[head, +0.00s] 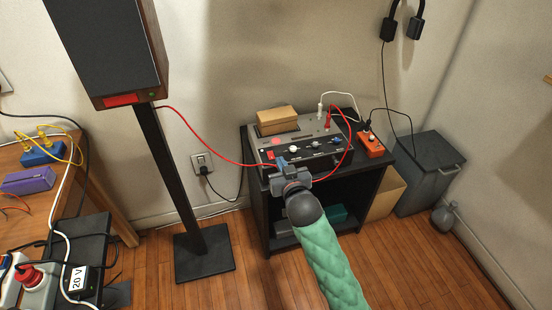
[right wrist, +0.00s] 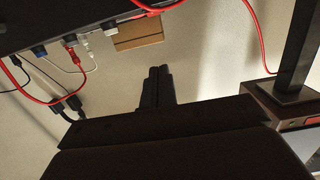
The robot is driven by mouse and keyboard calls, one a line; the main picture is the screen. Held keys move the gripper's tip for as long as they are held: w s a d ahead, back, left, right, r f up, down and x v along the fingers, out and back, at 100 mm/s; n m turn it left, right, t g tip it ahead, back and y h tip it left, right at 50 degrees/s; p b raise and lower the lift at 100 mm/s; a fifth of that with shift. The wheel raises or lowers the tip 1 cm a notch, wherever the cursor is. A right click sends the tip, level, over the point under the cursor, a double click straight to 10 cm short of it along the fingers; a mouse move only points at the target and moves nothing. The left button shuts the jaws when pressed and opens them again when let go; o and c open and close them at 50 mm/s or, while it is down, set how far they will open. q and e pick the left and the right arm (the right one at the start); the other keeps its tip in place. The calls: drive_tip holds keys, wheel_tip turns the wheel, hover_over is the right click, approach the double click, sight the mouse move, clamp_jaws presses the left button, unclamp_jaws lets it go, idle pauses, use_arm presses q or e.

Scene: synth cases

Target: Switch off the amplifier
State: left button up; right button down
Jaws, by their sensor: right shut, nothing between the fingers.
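The amplifier (head: 318,140) is a grey and black box on a dark cabinet, with knobs on its front and cables at its top and right. A red rocker-like patch (head: 271,155) sits at the left of its front panel, and a reddish round lamp (head: 279,142) shows above it. My right gripper (head: 282,162) is shut and empty, in front of the panel's left part, close to the red patch. I cannot tell if it touches. In the right wrist view the shut fingers (right wrist: 158,72) show. My left gripper is not in view.
A tan box (head: 277,120) sits on the amplifier. A red cable (head: 220,154) runs to the speaker (head: 110,50) on its stand. An orange power strip (head: 369,144) lies at the cabinet's right, beside a grey bin (head: 430,170). A cluttered desk (head: 105,205) stands left.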

hover_over(272, 159)
drive_tip(key=shift+s+d+f+p, duration=0.15)
drive_tip(key=shift+s+f+p, duration=0.15)
drive_tip(key=shift+f, duration=0.2)
wheel_tip(272, 159, down, 3)
drive_tip(key=shift+w+r, duration=0.15)
drive_tip(key=shift+r, duration=0.05)
drive_tip(key=shift+w+f, duration=0.1)
drive_tip(key=shift+f, duration=0.7)
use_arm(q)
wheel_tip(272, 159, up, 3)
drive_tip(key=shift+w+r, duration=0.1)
